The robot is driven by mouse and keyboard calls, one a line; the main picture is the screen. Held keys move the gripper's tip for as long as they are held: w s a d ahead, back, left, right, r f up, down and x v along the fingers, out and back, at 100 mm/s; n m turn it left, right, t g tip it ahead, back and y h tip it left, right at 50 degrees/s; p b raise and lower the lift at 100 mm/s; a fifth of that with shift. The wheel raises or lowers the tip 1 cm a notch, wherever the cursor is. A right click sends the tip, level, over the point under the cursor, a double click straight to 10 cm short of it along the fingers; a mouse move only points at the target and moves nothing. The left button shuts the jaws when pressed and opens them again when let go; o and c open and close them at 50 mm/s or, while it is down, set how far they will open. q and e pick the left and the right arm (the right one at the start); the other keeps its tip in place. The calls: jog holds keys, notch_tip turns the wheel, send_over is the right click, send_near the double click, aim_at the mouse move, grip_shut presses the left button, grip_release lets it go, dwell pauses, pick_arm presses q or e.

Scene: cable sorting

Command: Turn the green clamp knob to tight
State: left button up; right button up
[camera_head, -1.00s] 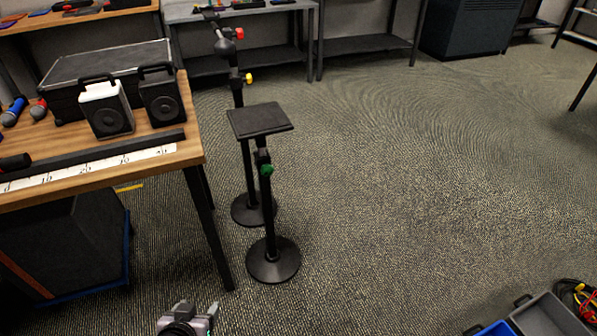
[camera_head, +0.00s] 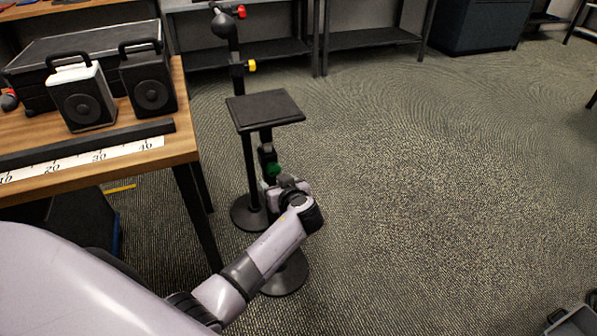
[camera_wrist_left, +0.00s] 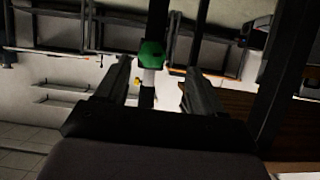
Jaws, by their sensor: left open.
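The green clamp knob (camera_head: 273,169) is on the post of a black stand, below its flat square top plate (camera_head: 265,109). In the left wrist view the green knob (camera_wrist_left: 152,54) shows between and beyond the two finger ends. My left gripper (camera_head: 272,181) is open and close to the knob, just below it in the head view. Its fingers (camera_wrist_left: 160,68) stand either side of the knob in the wrist view; I cannot tell whether they touch it. My forearm hides the lower post and part of the round base (camera_head: 287,274).
A taller stand behind carries a yellow knob (camera_head: 250,65) and a red knob (camera_head: 241,11). A wooden table (camera_head: 130,165) with speakers (camera_head: 150,90) and a ruler strip (camera_head: 85,160) stands at left.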

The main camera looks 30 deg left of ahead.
aim_at(275, 172)
pick_arm(q)
jog(key=shift+w+d+r+b+x, duration=0.1)
jog(key=shift+w+r+b+x, duration=0.2)
jog(key=shift+x, duration=0.95)
jog(key=shift+w+d+r+b+x, duration=0.1)
jog(key=shift+b+x, duration=0.25)
jog(key=shift+x, duration=0.9)
jog(key=shift+w+r+b+x, duration=0.15)
jog(key=shift+b+x, duration=0.2)
jog(key=shift+x, duration=0.9)
jog(key=shift+f, duration=0.1)
jog(key=c, duration=1)
